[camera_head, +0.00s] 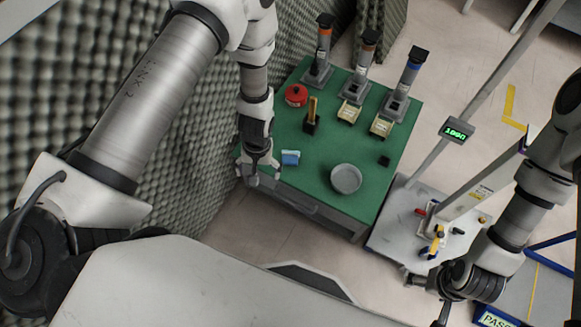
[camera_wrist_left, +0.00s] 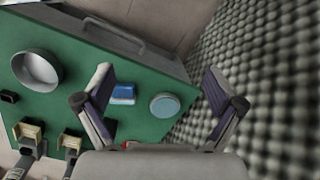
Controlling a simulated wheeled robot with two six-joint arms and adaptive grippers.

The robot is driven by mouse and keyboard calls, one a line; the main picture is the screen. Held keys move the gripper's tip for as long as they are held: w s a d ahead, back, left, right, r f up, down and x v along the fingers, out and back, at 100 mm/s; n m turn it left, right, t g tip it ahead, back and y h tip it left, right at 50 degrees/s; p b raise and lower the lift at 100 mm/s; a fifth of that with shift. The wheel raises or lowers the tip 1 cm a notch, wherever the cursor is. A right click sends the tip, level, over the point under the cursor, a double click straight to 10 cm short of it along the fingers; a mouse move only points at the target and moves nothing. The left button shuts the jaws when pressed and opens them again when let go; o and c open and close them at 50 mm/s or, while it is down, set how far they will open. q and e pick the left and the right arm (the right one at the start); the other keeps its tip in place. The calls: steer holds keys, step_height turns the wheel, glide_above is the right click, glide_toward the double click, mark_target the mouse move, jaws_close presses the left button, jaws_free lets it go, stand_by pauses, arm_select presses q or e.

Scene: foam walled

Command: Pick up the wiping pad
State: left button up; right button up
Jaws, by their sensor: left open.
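A small blue and white block (camera_head: 290,157), which looks like the wiping pad, lies on the green table top near its front left. It also shows in the left wrist view (camera_wrist_left: 123,93), beside the left finger. A round light-blue disc (camera_wrist_left: 165,105) lies between the fingers in that view; in the head view my arm hides it. I cannot tell for sure which of the two is the pad. My left gripper (camera_head: 263,173) is open and empty above the table's left front edge. My right gripper (camera_head: 428,299) hangs at the lower right, away from the table; its jaw opening is unclear.
The green table (camera_head: 330,135) holds a grey round dish (camera_head: 346,179), a red container (camera_head: 296,95), a black holder (camera_head: 311,123) and several stands at the back. A bumpy foam wall (camera_head: 175,130) rises close to the table's left side. A scale cart (camera_head: 400,222) stands at right.

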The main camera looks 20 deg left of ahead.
mark_target(290, 156)
arm_select(q)
steer(key=w+d+f+t+b, duration=0.1)
steer(key=w+f+b, duration=0.2)
steer(key=w+b, duration=0.1)
steer(key=w+d+f+b, duration=0.1)
steer(key=w+f+b, duration=0.2)
steer(key=w+b, duration=0.1)
steer(key=w+d+f+t+b, duration=0.1)
steer(key=w+f+b, duration=0.2)
steer(key=w+b, duration=0.1)
steer(key=shift+w+d+t, duration=0.3)
steer(key=shift+w, duration=0.75)
steer(key=f+b, duration=0.1)
steer(key=f, duration=0.1)
steer(key=w+f+b, duration=0.1)
steer(key=f, duration=0.1)
steer(key=f+b, duration=0.2)
steer(key=f, duration=0.1)
steer(key=shift+w+a, duration=0.2)
steer(key=shift+w, duration=0.2)
steer(key=shift+r, duration=0.15)
arm_select(e)
step_height(290, 156, down, 19)
